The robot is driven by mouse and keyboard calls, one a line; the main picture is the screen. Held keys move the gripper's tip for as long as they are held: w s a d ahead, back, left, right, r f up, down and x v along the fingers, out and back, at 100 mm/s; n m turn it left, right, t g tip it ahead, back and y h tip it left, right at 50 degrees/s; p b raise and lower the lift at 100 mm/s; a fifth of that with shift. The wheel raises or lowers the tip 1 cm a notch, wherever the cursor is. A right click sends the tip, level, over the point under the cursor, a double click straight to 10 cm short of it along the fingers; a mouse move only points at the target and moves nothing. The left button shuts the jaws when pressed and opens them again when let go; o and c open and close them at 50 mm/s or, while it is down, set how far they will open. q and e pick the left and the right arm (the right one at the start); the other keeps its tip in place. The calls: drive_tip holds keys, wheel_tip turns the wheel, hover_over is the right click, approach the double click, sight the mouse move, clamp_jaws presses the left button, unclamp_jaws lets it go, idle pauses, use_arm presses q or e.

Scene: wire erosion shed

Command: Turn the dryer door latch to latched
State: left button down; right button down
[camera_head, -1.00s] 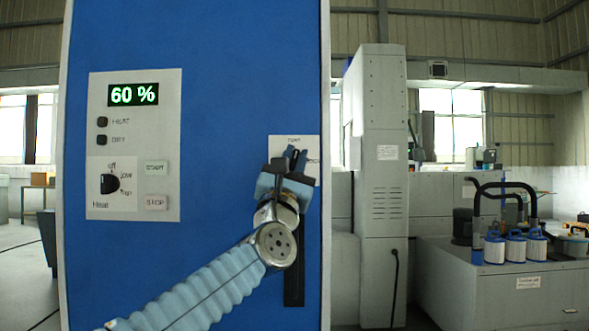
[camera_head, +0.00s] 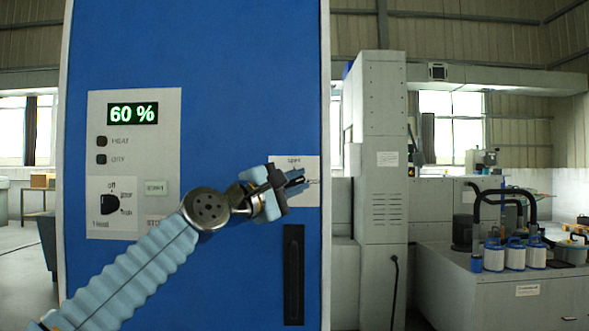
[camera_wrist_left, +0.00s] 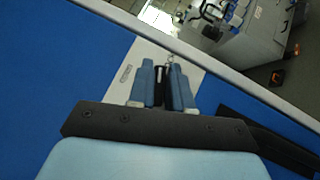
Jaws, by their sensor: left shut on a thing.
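The blue dryer door (camera_head: 240,60) fills the middle of the head view. Its latch sits on a white label plate (camera_head: 307,166) near the door's right edge; the word "open" shows above it. My left gripper (camera_head: 296,180) points right across the plate and hides most of the latch in the head view. In the left wrist view its blue fingers (camera_wrist_left: 163,85) are shut on the dark latch lever (camera_wrist_left: 159,88), whose slim body shows between them. The lever appears to lie roughly sideways, towards the right side of the plate. My right gripper is not in view.
A dark vertical door handle (camera_head: 293,275) is just below the latch. A control panel (camera_head: 133,190) with a 60 % display is at the left of the door. A grey cabinet (camera_head: 381,150) and a bench with blue-and-white canisters (camera_head: 515,254) stand to the right.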

use_arm(q)
drive_tip(key=shift+r+m+g+y+p, duration=0.15)
drive_tip(key=shift+m+g+y+p, duration=0.25)
drive_tip(key=shift+m, duration=0.3)
drive_tip(key=shift+m+g+y, duration=0.4)
drive_tip(key=shift+m+g, duration=0.2)
drive_tip(key=shift+m, duration=0.1)
drive_tip(key=shift+a, duration=0.1)
drive_tip(key=c, duration=1.1)
unclamp_jaws()
drive_tip(key=shift+w+f, duration=0.1)
drive_tip(key=shift+f, duration=0.1)
drive_tip(key=shift+s+a+b, duration=0.2)
drive_tip(key=shift+s+b, duration=0.05)
drive_tip(key=shift+b, duration=0.05)
drive_tip(key=shift+b+v, duration=2.4)
drive_tip(key=shift+v, duration=4.1)
